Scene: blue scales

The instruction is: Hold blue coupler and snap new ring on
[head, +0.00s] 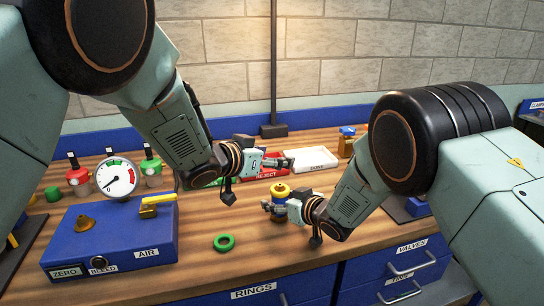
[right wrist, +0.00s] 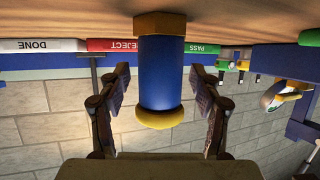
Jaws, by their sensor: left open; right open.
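The blue coupler (head: 279,206) stands upright on the bench, with a rounded yellow end (head: 281,188) on top. In the right wrist view, which is upside down, the coupler (right wrist: 162,75) shows a blue barrel, brass hex base and yellow end. My right gripper (head: 272,207) is open, its fingers on either side of the coupler with gaps visible in the right wrist view (right wrist: 161,92). A green ring (head: 224,243) lies flat on the bench, left of and nearer than the coupler. My left gripper (head: 286,162) is open and empty, above and behind the coupler, over the red tray.
Behind are a red REJECT tray (head: 268,174), a white DONE tray (head: 315,153) and a partly hidden green PASS tray (right wrist: 200,48). A blue AIR box (head: 115,246) with a gauge (head: 117,177) stands left. Bench around the green ring is clear; drawers (head: 253,292) are below the front edge.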

